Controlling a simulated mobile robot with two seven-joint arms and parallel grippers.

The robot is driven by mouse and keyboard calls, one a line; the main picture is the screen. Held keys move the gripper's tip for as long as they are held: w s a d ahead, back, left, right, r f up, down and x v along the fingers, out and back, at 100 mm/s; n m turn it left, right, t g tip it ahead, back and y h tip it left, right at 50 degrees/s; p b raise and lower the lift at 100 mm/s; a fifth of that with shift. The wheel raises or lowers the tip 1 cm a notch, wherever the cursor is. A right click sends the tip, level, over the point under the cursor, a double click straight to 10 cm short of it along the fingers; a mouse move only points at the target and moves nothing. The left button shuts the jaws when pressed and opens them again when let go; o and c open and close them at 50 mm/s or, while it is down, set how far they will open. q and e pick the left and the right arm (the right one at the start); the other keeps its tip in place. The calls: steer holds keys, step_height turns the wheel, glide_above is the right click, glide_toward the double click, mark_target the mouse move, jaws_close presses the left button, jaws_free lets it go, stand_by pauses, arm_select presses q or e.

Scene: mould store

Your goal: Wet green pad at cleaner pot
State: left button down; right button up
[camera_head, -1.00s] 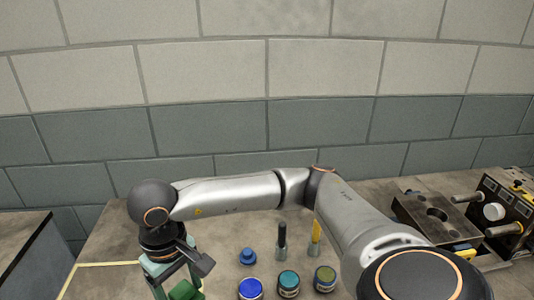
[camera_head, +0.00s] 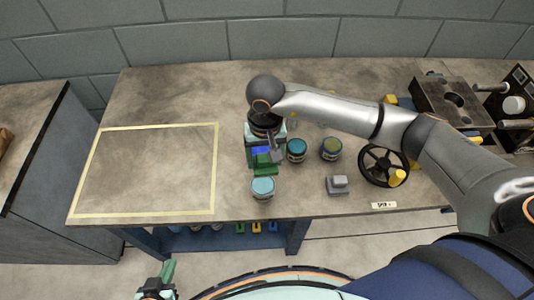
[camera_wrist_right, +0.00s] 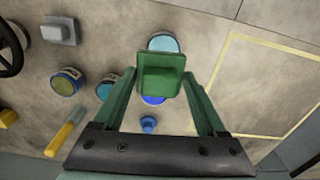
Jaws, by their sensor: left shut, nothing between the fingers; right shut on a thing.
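My right gripper (camera_head: 264,158) is shut on the green pad (camera_wrist_right: 161,74), which sits between its fingertips in the right wrist view. In the head view the pad and gripper are over the row of pots and partly cover a deep blue pot (camera_wrist_right: 153,100). A light blue pot (camera_head: 263,187) stands just in front of the pad. A teal pot (camera_head: 297,149) and an olive-topped pot (camera_head: 331,148) stand to the right. I cannot tell which pot holds cleaner, or whether the pad touches one. My left gripper (camera_head: 168,271) is shut and empty, low at the bottom left.
A yellow-outlined area (camera_head: 217,170) on the left of the workbench is empty. A grey block (camera_head: 338,185), a black handwheel (camera_head: 384,165) and a steel mould block (camera_head: 452,101) are to the right. A blue knobbed piece (camera_wrist_right: 148,123) and a yellow-handled brush (camera_wrist_right: 65,132) lie behind the pots.

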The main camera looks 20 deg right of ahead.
steer(key=shift+a+f, duration=0.2)
steer(key=shift+f, duration=0.35)
steer(key=shift+a+f, duration=0.2)
steer(key=shift+f, duration=0.35)
steer(key=b, duration=0.3)
glide_above(263, 186)
steer(key=shift+w+f, duration=0.15)
steer(key=shift+f, duration=2.65)
steer(key=shift+f+b, duration=0.55)
steer(key=shift+b, duration=0.05)
steer(key=shift+f+b, duration=0.2)
steer(key=shift+b, duration=0.1)
steer(key=shift+r+p, duration=1.9)
steer(key=shift+r, duration=1.8)
